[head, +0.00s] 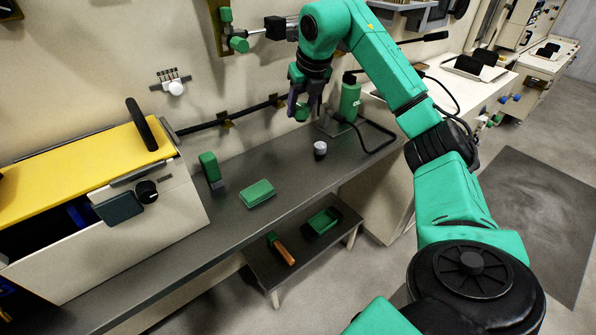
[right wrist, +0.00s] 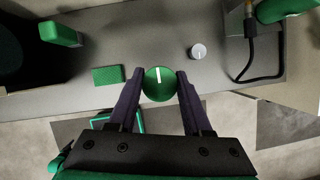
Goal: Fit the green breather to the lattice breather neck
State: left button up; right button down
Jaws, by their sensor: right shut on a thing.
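My right gripper (head: 298,100) is raised above the back of the bench, near the wall. It is shut on the green breather (head: 302,113), a round green cap. In the right wrist view the green breather (right wrist: 159,82) sits between the two dark fingers of the right gripper (right wrist: 159,88), its white stripe facing the camera. A white round fitting with a small lattice rack (head: 175,87) is on the wall to the left; it may be the lattice breather neck, but I cannot tell for sure. The breather is well apart from it. My left gripper is out of view.
On the bench (head: 235,222) stand a white-topped cylinder (head: 320,148), a green block (head: 258,193), an upright green piece (head: 209,167) and a green bottle (head: 350,100). A yellow-topped hopper (head: 95,165) fills the left. A dark rail (head: 205,124) runs along the wall.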

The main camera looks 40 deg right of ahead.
aim_at(299, 116)
jog(key=x, duration=0.3)
jog(key=shift+s+a+f, duration=0.1)
jog(key=shift+s+a, duration=0.1)
notch_tip(299, 116, down, 17)
jog(key=shift+f, duration=0.1)
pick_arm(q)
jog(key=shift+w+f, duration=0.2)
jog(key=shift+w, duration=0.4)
pick_arm(e)
jog(key=shift+c, duration=1.7)
grip_release()
jog(key=shift+f+b, duration=0.15)
jog(key=shift+b, duration=0.15)
pick_arm(q)
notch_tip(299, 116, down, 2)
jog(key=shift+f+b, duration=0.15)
jog(key=shift+b, duration=0.9)
pick_arm(e)
jog(key=v, duration=1.4)
jog(key=shift+r, duration=0.25)
jog(key=shift+s+a, duration=0.1)
jog(key=shift+s, duration=0.05)
